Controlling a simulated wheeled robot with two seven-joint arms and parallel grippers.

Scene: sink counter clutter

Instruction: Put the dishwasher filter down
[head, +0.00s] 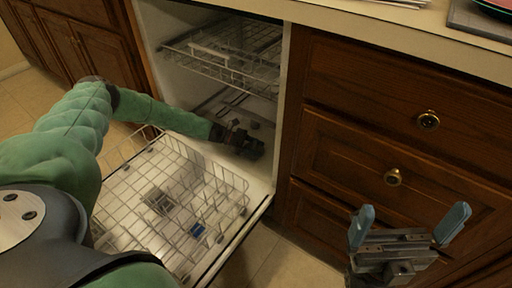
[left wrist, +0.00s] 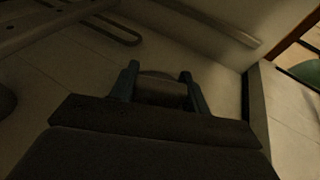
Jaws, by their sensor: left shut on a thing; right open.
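My left gripper (head: 249,146) reaches into the open dishwasher (head: 175,32), low in the tub behind the lower rack. In the left wrist view its two fingers (left wrist: 160,88) are shut on a dark, rounded thing, the dishwasher filter (left wrist: 161,91), close to the pale tub floor. I cannot tell whether the filter touches the floor. In the head view the filter is hidden by the gripper. My right gripper (head: 410,228) is open and empty, in front of the wooden drawers at the lower right.
The lower rack (head: 165,190) is pulled out over the lowered door, with a small blue item (head: 197,230) in it. The upper rack (head: 228,57) hangs above my left gripper. A spray arm (left wrist: 115,28) lies ahead on the tub floor. Drawers (head: 400,120) stand at the right.

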